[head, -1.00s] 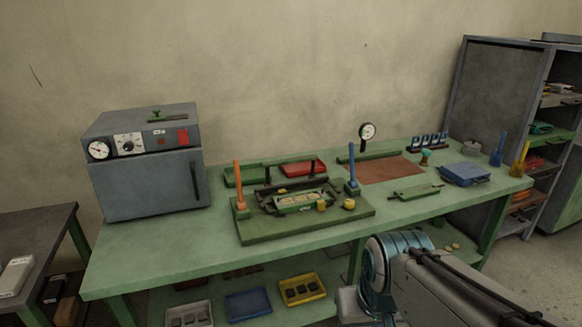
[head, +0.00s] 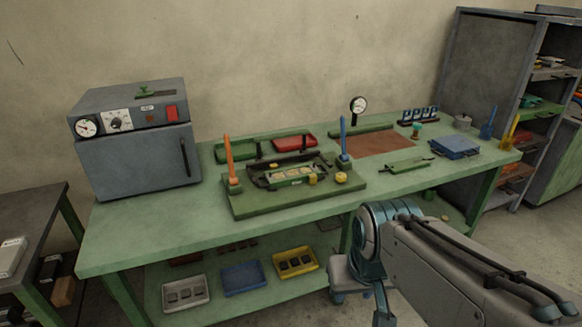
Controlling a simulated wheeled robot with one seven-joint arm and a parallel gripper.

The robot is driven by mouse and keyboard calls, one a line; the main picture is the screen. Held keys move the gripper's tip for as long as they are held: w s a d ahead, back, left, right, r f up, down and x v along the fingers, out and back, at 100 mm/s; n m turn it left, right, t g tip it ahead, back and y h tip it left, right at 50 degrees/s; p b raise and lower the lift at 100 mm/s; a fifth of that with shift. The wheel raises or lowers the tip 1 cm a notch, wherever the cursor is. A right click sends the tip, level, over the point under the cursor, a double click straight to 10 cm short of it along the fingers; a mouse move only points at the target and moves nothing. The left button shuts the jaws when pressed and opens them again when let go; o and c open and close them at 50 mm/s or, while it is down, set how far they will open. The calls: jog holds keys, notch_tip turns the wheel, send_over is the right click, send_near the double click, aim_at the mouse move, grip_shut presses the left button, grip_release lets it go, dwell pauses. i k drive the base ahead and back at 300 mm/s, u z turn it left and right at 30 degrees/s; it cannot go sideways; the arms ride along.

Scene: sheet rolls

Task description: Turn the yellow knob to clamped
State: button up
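The sheet-roll fixture is a green base plate (head: 270,205) on the bench, with a dark frame and rollers on it. A round yellow knob (head: 341,177) sits at its right front, beside the blue lever (head: 344,150). A second, smaller yellow piece (head: 312,179) stands just left of it, at the frame's front corner. An orange lever (head: 228,158) stands upright at the left. The knob's marking is too small to read. My arm is at the lower right, apart from the bench top; my gripper is not in view.
A grey oven (head: 138,150) stands on the left of the green bench (head: 150,238). Trays lie on the lower shelf. The bench's front strip is clear.

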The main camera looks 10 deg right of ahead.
aim_at(341, 177)
jog(key=z, duration=0.65)
jog(key=i, duration=1.15)
jog(key=u, duration=0.55)
